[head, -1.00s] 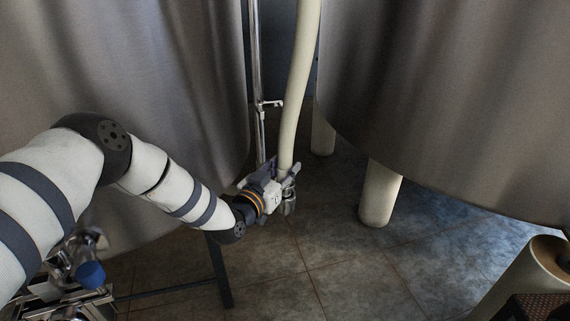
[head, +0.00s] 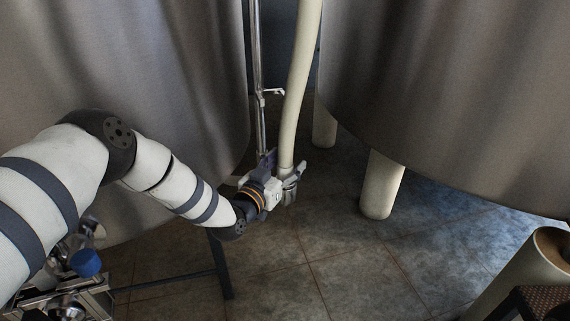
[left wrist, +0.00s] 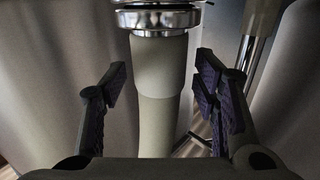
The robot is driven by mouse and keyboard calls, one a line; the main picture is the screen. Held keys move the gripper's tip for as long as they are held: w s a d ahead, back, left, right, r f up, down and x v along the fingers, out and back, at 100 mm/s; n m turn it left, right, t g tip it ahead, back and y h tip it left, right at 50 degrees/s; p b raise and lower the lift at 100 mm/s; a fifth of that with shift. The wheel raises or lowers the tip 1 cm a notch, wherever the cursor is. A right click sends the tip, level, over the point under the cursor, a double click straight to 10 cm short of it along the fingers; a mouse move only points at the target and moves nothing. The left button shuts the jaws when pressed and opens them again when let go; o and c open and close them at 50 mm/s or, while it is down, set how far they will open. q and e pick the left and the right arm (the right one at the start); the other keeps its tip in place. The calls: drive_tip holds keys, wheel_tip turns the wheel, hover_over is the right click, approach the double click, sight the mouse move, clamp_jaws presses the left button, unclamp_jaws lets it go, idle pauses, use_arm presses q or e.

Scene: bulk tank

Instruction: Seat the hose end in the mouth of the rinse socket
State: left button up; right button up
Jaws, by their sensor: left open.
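The pale hose (head: 299,95) hangs from the top of the head view down to my left gripper (head: 285,168). In the left wrist view, the hose (left wrist: 160,125) carries a thicker grey cuff (left wrist: 158,70) and a shiny metal end (left wrist: 158,19). My left gripper (left wrist: 160,88) is open, its dark ribbed fingers on either side of the hose with a gap on each side. A short metal cylinder (head: 290,192) shows just below the gripper. I cannot tell the rinse socket apart from the hose fitting there, nor how deep the end sits. The right gripper is not in view.
Large steel tanks stand on the left (head: 150,60) and right (head: 450,90). A thin metal pipe (head: 258,80) runs behind the hose. Pale tank legs (head: 381,185) stand right of the gripper. Open tiled floor (head: 350,270) lies in front.

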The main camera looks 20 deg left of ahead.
use_arm(q)
drive_tip(key=s+a, duration=0.2)
drive_tip(key=s, duration=0.9)
drive_tip(key=shift+s+a+r, duration=0.15)
drive_tip(key=shift+s, duration=0.25)
drive_tip(key=s+d+f+g+p, duration=0.2)
drive_tip(key=s+f+g, duration=0.2)
drive_tip(key=s, duration=0.4)
drive_tip(key=s+d+f+n+g+p, duration=0.1)
drive_tip(key=s+f+g+p, duration=0.1)
drive_tip(key=s+f+g, duration=0.45)
drive_tip(key=s+d+f+g+p, duration=0.1)
drive_tip(key=s+d+f+p, duration=0.15)
drive_tip(key=s, duration=0.75)
drive_tip(key=s+a+r+g+y+p, duration=0.1)
drive_tip(key=s+a+g, duration=0.2)
drive_tip(key=s, duration=0.9)
drive_tip(key=s+a+r+n+g+y+p, duration=0.1)
drive_tip(key=s+g, duration=0.4)
drive_tip(key=s, duration=0.7)
drive_tip(key=shift+s+a+r+n+y+p, duration=0.35)
drive_tip(key=shift+a+r+y, duration=0.4)
drive_tip(key=shift+a, duration=0.35)
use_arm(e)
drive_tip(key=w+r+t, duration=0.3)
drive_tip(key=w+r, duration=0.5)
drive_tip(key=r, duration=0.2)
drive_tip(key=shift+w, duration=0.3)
